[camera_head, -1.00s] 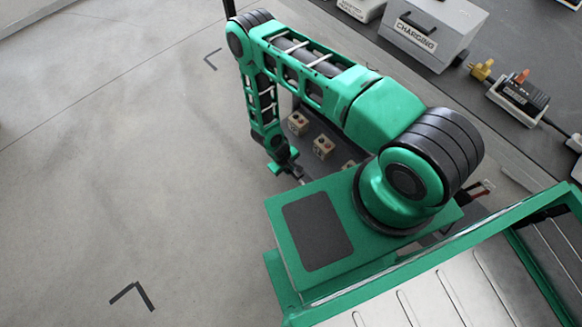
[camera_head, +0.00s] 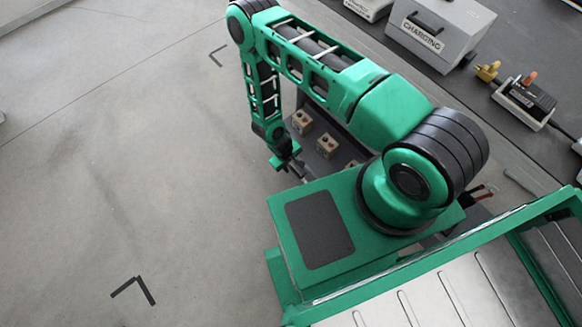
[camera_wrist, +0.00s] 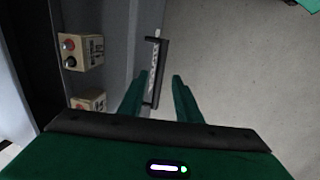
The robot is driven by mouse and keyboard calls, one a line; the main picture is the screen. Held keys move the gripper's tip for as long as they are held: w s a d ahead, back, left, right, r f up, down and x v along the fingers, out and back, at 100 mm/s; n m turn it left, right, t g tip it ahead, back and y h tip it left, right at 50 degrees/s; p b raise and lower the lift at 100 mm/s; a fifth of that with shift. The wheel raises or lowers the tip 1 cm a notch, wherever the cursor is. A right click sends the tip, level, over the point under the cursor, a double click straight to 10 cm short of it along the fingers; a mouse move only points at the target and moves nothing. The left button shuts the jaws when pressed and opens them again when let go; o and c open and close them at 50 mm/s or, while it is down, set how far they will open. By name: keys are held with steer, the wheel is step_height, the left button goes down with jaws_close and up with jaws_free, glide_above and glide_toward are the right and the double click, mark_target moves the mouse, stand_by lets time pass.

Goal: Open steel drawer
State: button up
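A dark bar handle (camera_wrist: 154,72) stands out from a grey drawer front (camera_wrist: 118,45) in the wrist view. My gripper (camera_wrist: 159,79) is open, with its two green fingers spread. In that picture the handle's lower part lies between the fingers. I cannot tell whether either finger touches it. In the head view my gripper (camera_head: 290,167) is small and partly hidden, low beside the dark cabinet side. The handle cannot be made out there. The drawer front looks closed in the wrist view, though its edges are partly hidden.
Small tan button boxes (camera_head: 327,144) sit on the dark cabinet side; one with a red button (camera_wrist: 80,52) is left of my fingers. A grey CHARGING box (camera_head: 438,35) stands on the bench top right. Floor (camera_head: 120,160) to the left is clear.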

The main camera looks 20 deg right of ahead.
step_height(320, 180, up, 7)
steer(key=a, duration=0.1)
steer(key=shift+s+a+r, duration=0.15)
steer(key=shift+s, duration=0.05)
stand_by(0.5)
